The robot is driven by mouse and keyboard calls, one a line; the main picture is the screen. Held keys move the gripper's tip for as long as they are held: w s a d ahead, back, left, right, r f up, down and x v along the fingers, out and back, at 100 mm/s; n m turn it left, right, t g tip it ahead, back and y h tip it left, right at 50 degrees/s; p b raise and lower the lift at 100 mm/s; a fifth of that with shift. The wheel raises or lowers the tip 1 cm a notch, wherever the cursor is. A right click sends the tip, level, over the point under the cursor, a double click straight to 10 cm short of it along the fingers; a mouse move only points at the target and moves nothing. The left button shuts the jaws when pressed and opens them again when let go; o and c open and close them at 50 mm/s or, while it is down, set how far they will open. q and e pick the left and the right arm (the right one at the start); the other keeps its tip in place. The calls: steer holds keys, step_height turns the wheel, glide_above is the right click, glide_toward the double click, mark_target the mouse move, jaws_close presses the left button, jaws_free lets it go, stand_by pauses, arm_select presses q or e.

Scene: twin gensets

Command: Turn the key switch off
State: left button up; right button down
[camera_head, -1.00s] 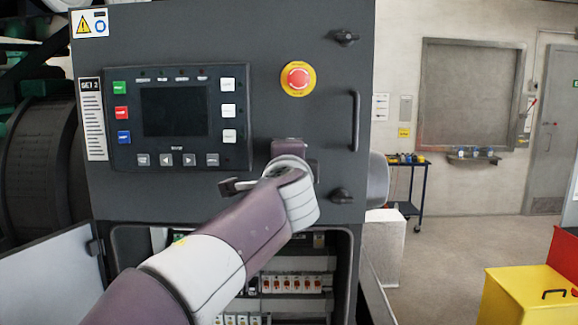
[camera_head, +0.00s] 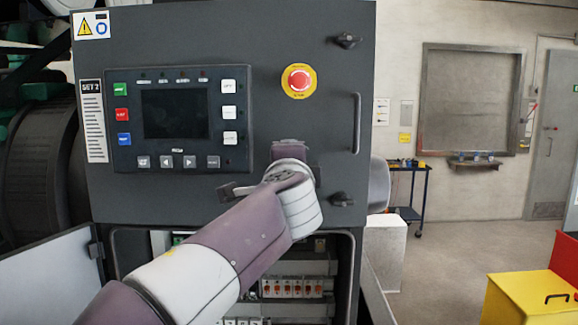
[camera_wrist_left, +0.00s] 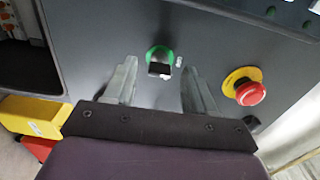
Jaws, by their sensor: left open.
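The key switch (camera_wrist_left: 160,62) shows in the left wrist view as a black key in a green-ringed lock on the dark panel, with a small white label beside it. In the head view it is hidden behind my left arm. My left gripper (camera_wrist_left: 160,76) is open, its two grey fingers pointing toward the panel, one on each side of the key switch. The fingers look apart from the key; whether they touch the panel cannot be told. In the head view my left wrist covers the panel's lower right area. My right gripper is not in view.
The panel (camera_head: 280,30) carries a red emergency stop (camera_head: 299,79), a controller with a screen (camera_head: 176,113) and a vertical handle (camera_head: 356,123). Below is an open cabinet with breakers (camera_head: 291,288). A yellow box (camera_head: 530,300) and a cart (camera_head: 409,190) stand to the right.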

arm_select(q)
steer(key=s+b, duration=0.3)
steer(key=s, duration=0.8)
steer(key=shift+s, duration=0.1)
